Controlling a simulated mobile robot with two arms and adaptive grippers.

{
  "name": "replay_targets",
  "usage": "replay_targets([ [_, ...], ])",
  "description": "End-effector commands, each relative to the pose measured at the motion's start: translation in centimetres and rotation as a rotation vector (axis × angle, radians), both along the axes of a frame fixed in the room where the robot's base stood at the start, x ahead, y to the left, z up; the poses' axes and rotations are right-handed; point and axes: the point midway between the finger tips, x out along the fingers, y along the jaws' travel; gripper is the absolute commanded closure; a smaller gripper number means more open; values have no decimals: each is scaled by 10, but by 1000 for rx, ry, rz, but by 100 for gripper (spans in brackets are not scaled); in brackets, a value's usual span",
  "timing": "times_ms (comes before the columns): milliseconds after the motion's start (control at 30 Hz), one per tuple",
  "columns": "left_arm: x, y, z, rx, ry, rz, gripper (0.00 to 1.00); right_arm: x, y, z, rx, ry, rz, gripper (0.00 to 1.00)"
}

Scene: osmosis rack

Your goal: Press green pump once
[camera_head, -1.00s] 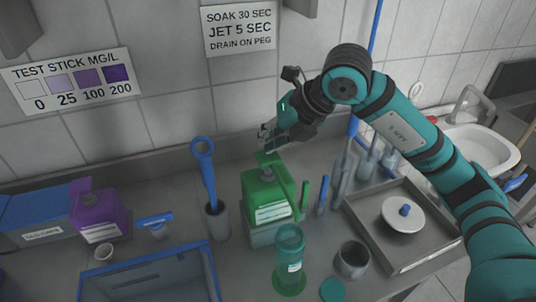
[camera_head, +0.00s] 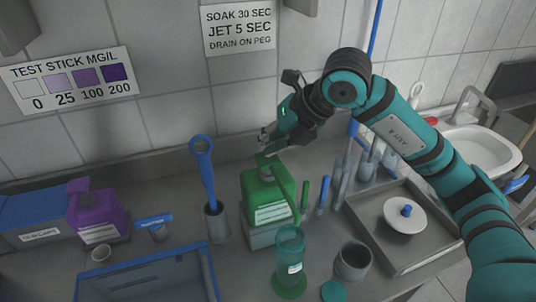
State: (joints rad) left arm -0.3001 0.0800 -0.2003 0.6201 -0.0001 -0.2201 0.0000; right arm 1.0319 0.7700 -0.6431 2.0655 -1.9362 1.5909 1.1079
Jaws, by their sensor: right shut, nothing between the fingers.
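The green pump bottle (camera_head: 267,200) stands upright on a grey block on the counter, with a white label on its front. Its green pump head (camera_head: 266,160) is on top, with a green spout running down towards the front right. My right gripper (camera_head: 268,140) is shut and empty, just above the pump head. Whether the fingertips touch the head I cannot tell. A clear green cylinder (camera_head: 290,252) on a green base stands in front of the bottle, below the spout. My left gripper is not in view.
A purple pump bottle (camera_head: 97,217) stands at left beside a blue box (camera_head: 32,222). A blue-handled tool (camera_head: 203,165) stands in a grey holder. A blue-rimmed bin (camera_head: 140,262) is at front left. A grey cup (camera_head: 353,262) and metal tray (camera_head: 440,252) are at right.

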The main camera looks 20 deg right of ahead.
Motion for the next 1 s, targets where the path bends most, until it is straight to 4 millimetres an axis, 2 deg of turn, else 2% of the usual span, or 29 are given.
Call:
replay_targets([
  [600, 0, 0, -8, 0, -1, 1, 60, -1, 1, -11, -2, 6, 3, 100],
  [1000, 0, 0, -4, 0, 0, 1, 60, -1, 1, -6, -3, 7, 3, 100],
])
